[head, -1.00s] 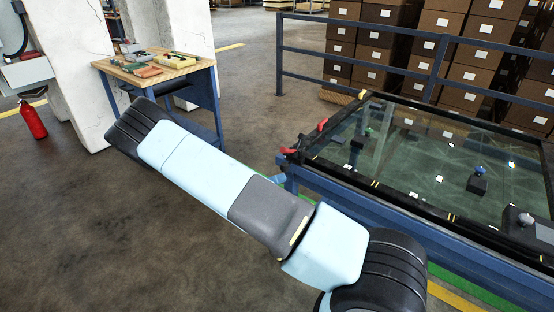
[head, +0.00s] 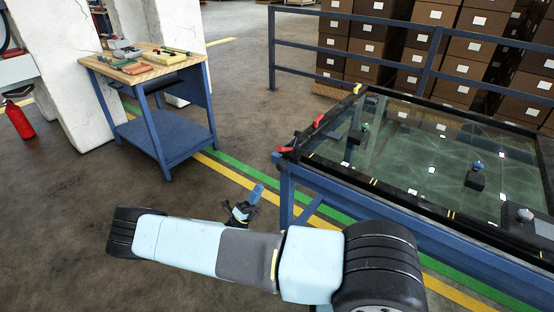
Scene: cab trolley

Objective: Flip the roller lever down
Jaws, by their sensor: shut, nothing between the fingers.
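Two small red levers stand on the left edge of the glass-topped trolley (head: 400,205): a nearer one (head: 284,149) at the corner and a farther one (head: 318,120). A yellow piece (head: 357,89) sits at the far left corner. Which of these is the roller lever I cannot tell. My gripper (head: 241,211), small and dark with light blue parts, shows just beyond my arm, left of the trolley and apart from it in the picture. It is shut and empty; its fingers are small, and my arm hides part of the wrist.
A blue workbench (head: 165,135) with tools stands at the left, by white pillars. A blue railing (head: 400,65) and stacked boxes (head: 420,40) are behind the trolley. Knobs, one blue (head: 478,165), stand over the glass. Floor between bench and trolley is clear.

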